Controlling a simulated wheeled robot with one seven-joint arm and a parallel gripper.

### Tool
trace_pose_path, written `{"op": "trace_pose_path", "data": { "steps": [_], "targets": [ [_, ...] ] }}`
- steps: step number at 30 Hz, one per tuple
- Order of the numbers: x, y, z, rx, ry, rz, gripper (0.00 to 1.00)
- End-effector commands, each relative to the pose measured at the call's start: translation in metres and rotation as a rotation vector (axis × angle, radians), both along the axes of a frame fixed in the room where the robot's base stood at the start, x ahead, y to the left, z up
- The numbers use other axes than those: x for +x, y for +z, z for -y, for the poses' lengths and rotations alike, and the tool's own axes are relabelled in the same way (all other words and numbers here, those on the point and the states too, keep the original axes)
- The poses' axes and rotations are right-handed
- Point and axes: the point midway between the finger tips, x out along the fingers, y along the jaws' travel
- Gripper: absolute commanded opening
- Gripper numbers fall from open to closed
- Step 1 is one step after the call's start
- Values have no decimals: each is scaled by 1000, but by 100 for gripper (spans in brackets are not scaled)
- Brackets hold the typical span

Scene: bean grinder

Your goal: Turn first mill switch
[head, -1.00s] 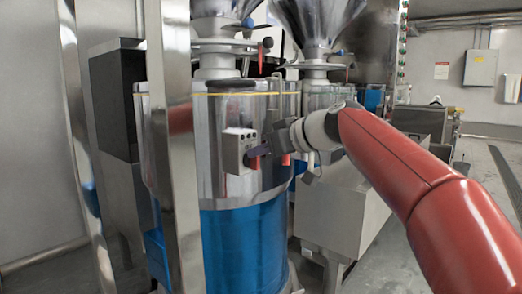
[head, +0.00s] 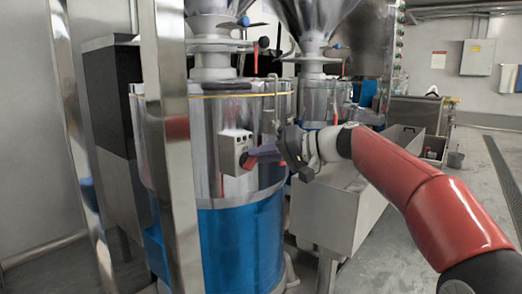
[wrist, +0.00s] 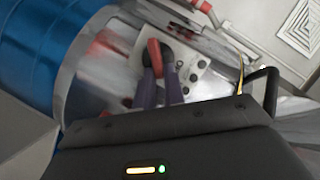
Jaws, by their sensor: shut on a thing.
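The first mill is a shiny steel drum (head: 212,125) with a blue lower part (head: 240,240). Its switch box (head: 234,149) is a small pale box on the drum's front right side. In the wrist view the box's pale face (wrist: 192,72) shows several dark round buttons and a red switch handle (wrist: 154,55). My gripper (head: 252,158) reaches the box from the right. Its purple fingers (wrist: 160,84) are shut on the red handle, one on each side.
A steel post (head: 165,150) stands in front of the mill at left. A second mill (head: 318,100) stands behind my wrist. A grey steel trough (head: 340,215) lies below my forearm. Open floor (head: 480,190) is at the right.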

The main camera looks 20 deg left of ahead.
Motion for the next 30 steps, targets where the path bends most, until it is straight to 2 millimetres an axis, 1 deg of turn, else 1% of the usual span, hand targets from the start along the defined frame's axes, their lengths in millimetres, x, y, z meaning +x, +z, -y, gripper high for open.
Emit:
{"op": "trace_pose_path", "data": {
  "steps": [6, 15, 21, 30],
  "targets": [
    [4, -6, 3, 80, -2, -195, 0],
    [6, -13, 3, 179, -2, -433, 0],
    [6, -16, 3, 227, -2, -550, 0],
    [6, -18, 3, 265, -2, -644, 0]
  ]
}}
